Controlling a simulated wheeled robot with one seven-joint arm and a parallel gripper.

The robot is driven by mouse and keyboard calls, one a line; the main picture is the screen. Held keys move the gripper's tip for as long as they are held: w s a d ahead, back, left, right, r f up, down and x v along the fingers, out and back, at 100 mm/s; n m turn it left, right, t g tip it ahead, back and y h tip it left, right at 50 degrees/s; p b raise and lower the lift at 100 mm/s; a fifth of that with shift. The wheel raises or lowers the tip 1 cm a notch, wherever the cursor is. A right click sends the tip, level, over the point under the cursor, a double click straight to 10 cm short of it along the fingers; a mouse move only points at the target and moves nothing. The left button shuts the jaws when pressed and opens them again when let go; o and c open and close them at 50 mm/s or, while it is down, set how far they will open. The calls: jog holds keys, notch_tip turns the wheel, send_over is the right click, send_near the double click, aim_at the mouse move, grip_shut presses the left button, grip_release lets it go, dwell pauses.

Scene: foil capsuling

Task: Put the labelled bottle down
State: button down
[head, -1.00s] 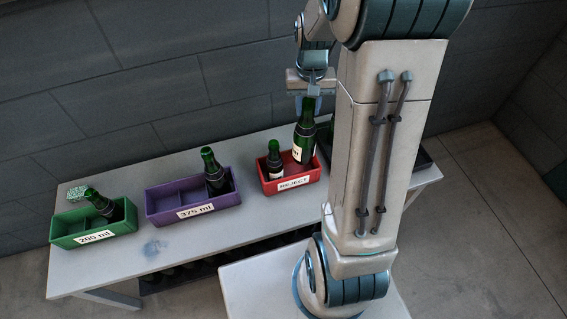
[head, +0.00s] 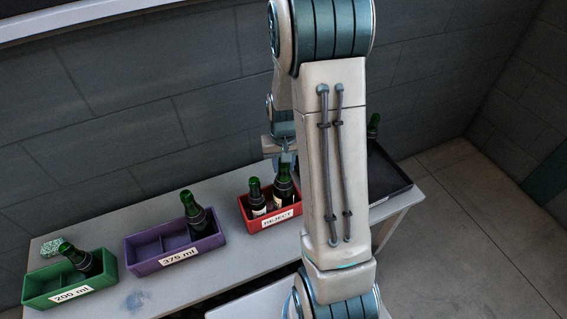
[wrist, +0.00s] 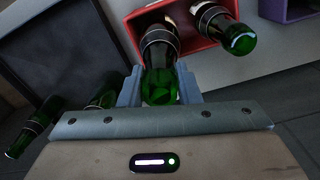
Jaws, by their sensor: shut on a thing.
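My gripper (wrist: 160,88) is shut on the neck of a green labelled bottle (wrist: 159,45) in the wrist view. In the head view this bottle (head: 283,185) stands upright in the right part of the red REJECT box (head: 278,223), with my gripper at its top, partly hidden behind my arm. A second green bottle (head: 256,197) stands in the left part of the same box; it also shows in the wrist view (wrist: 222,27). Whether the held bottle touches the box floor is hidden.
A purple 375 ml box (head: 172,258) and a green 200 ml box (head: 75,292) each hold one bottle, the latter leaning. A dark tray (head: 392,190) at the right has a bottle (head: 373,127) at its back. Bare table (head: 150,300) lies in front of the boxes.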

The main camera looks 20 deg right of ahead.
jog(key=c, duration=1.5)
grip_release()
jog(key=shift+f, duration=0.15)
jog(key=o, duration=0.4)
jog(key=shift+o, duration=0.2)
jog(key=shift+r, duration=0.2)
notch_tip(320, 180, up, 12)
jog(key=shift+f+p, duration=0.1)
jog(key=shift+p, duration=0.25)
jog(key=s+a+r+n+t, duration=0.1)
jog(key=s+a+r, duration=0.2)
jog(key=s, duration=0.5)
jog(key=s+a+r+n+t, duration=0.1)
jog(key=s+a+r, duration=0.3)
jog(key=s+a, duration=0.2)
jog(key=shift+s+a+r+n+t, duration=0.2)
jog(key=shift+s+r+n+t, duration=0.15)
jog(key=shift+s, duration=0.5)
jog(key=shift+f, duration=0.1)
